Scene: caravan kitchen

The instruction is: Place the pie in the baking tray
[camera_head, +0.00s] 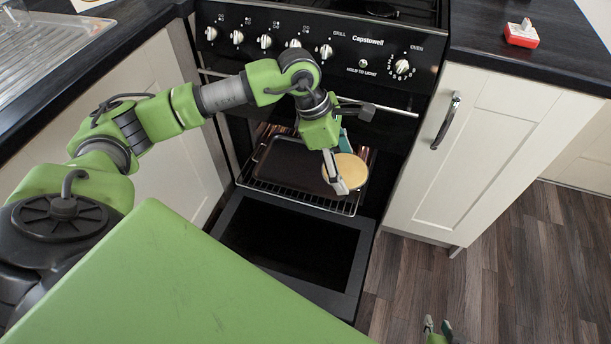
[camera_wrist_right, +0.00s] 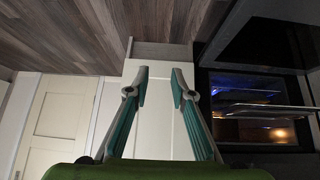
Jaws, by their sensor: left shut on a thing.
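The pie (camera_head: 350,170) is a round, pale yellow disc at the right end of the dark baking tray (camera_head: 285,162). The tray lies on the wire rack at the open oven. My left gripper (camera_head: 337,178) is shut on the pie at its left edge, over the right part of the tray. I cannot tell whether the pie touches the tray. My right gripper (camera_head: 437,327) is at the bottom edge of the head view, far from the pie. In the right wrist view its fingers (camera_wrist_right: 159,84) are apart with nothing between them.
The oven door (camera_head: 290,250) is folded down in front of the rack (camera_head: 300,197). A white cupboard (camera_head: 490,150) stands right of the oven. A red and white object (camera_head: 521,38) sits on the right worktop. The wooden floor at the right is clear.

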